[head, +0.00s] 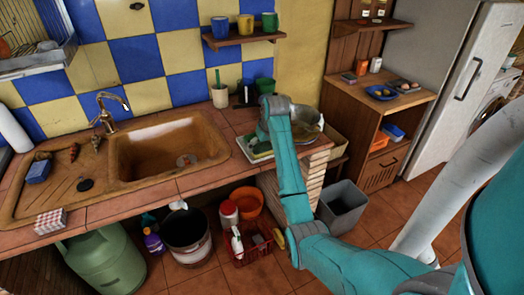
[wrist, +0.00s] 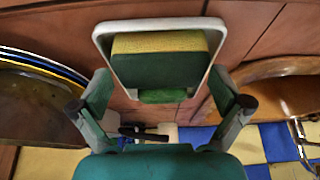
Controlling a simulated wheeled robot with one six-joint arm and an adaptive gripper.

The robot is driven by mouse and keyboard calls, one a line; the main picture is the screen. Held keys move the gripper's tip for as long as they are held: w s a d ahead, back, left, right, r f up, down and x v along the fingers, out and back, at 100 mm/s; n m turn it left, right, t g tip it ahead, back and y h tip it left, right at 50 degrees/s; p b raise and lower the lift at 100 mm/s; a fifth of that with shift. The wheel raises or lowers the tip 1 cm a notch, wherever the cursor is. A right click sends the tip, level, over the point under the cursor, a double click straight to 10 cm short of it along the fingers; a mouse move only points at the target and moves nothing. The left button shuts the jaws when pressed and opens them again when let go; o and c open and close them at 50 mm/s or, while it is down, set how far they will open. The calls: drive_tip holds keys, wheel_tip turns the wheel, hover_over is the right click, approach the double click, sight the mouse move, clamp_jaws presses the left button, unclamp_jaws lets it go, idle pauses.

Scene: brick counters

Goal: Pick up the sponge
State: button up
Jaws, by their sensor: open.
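The sponge (wrist: 160,70) is a block with a yellow strip and dark green faces in the wrist view. It sits in a shallow white-rimmed tray (wrist: 101,40) on the brown tiled counter. My gripper (wrist: 162,88) is open, with one finger at each side of the sponge's near end. The fingers look apart from it and nothing is held; their height above it is hard to tell. In the head view the white-edged tray (head: 239,143) shows right of the sink, and my arm hides most of the gripper and sponge.
The sink (head: 165,150) lies left of the tray. Stacked plates (wrist: 40,100) lie close to my left finger in the wrist view. A cream cup (head: 220,96) with a brush and green pots (head: 265,86) stand behind, against the tiled wall.

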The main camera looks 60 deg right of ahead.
drive_tip(key=shift+x, duration=0.9)
drive_tip(key=c, duration=0.5)
drive_tip(key=shift+c, duration=0.2)
drive_tip(key=shift+r, duration=0.2)
